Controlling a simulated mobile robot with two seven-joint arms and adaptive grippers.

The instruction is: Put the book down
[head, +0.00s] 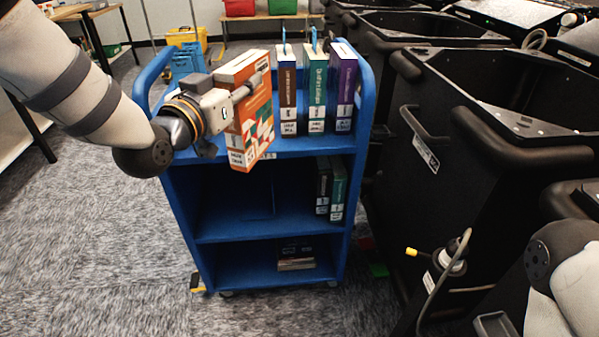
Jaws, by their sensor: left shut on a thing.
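An orange book (255,125) with a patterned cover and white labels is held upright and slightly tilted over the left part of the top shelf of the blue cart (290,147). My left gripper (250,88) is shut on its upper part. The book's lower end overlaps the shelf's front edge in the picture; I cannot tell whether it touches the shelf. My right arm shows at the lower right, but its gripper is not in view.
A brown book (287,95), a green book (314,92) and a purple book (343,92) stand on the top shelf to the right. Two dark books (338,190) stand on the middle shelf. Black bins (460,170) flank the cart's right side. Carpet is clear at left.

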